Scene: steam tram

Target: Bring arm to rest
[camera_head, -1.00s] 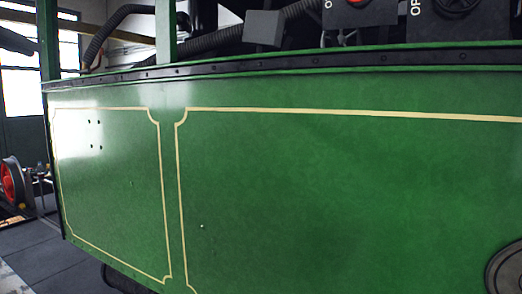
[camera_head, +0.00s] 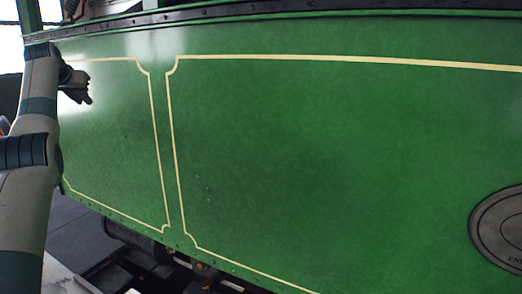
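My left arm rises along the left edge of the head view, with pale links and dark joint bands. My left gripper (camera_head: 80,87) is small and dark at its upper end, in front of the left part of the tram's green side panel (camera_head: 320,150). Its fingers are too small and dark to tell whether they are open or shut, and I see nothing held in it. I cannot tell whether it touches the panel. My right arm and gripper are not in view.
The green panel with cream lining fills most of the view. A dark riveted rail (camera_head: 300,8) runs along its top. An oval plate (camera_head: 498,228) is at the right edge. Dark undergear (camera_head: 150,250) shows below the panel. Grey floor (camera_head: 75,230) lies at lower left.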

